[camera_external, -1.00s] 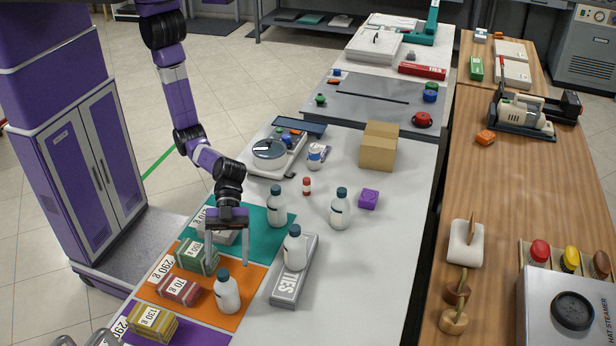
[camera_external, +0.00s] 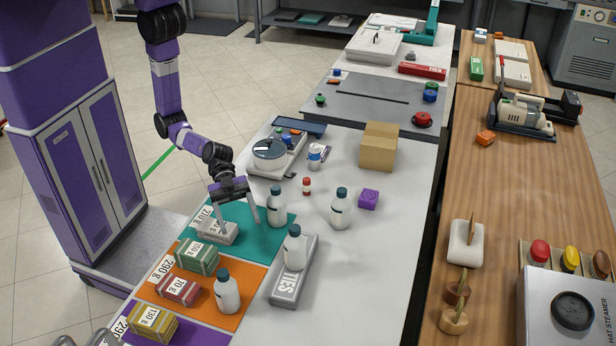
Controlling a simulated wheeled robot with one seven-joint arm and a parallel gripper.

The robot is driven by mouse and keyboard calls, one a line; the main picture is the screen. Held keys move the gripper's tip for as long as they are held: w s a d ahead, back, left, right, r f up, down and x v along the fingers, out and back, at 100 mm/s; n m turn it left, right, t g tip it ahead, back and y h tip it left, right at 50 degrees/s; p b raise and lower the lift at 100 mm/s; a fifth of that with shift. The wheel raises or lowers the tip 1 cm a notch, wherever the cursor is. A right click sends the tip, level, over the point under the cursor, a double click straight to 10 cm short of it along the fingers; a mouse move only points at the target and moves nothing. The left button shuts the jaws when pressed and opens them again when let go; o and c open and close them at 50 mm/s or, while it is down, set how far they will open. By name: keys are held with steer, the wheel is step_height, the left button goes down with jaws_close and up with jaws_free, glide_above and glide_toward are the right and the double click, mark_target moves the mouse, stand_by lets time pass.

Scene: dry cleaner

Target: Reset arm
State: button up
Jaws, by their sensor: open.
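My gripper (camera_external: 239,226) is open and empty, pointing down over the teal mat (camera_external: 257,241). One finger is close to a grey box (camera_external: 217,232) on that mat, and the other is near a white bottle with a dark cap (camera_external: 276,207). I cannot tell whether either finger touches.
An orange mat (camera_external: 211,311) holds a green box (camera_external: 197,256), a red box (camera_external: 179,289) and a bottle (camera_external: 227,292). A scale (camera_external: 268,158) and a cardboard box (camera_external: 379,147) stand farther back.

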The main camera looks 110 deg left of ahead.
steer(key=s+a+f+n+y, duration=0.1)
steer(key=a, duration=0.2)
steer(key=s+a+f+n+t+y, duration=0.1)
steer(key=s+a, duration=0.1)
steer(key=a, duration=0.2)
steer(key=s+a+f+n+t+y, duration=0.1)
steer(key=s+a+n, duration=0.1)
steer(key=a, duration=0.2)
steer(key=shift+s+a+f, duration=0.1)
steer(key=shift+a+f, duration=0.05)
steer(key=shift+f, duration=0.25)
steer(key=s+a+n+y, duration=0.1)
steer(key=s+a, duration=0.1)
steer(key=a, duration=0.1)
steer(key=s+a+n+y, duration=0.1)
steer(key=s+a, duration=0.1)
steer(key=a, duration=0.1)
steer(key=s+a+n+t+y, duration=0.1)
steer(key=s+a, duration=0.1)
steer(key=a, duration=0.1)
steer(key=shift+s+n, duration=0.3)
steer(key=s+a+r+n+t+y+b, duration=0.1)
steer(key=s+a+r+n+y, duration=0.2)
steer(key=s+a, duration=0.9)
step_height(320, 180, up, 5)
steer(key=a+y, duration=0.1)
steer(key=y, duration=0.1)
steer(key=shift+a+t+y+b, duration=0.3)
steer(key=shift+b, duration=0.1)
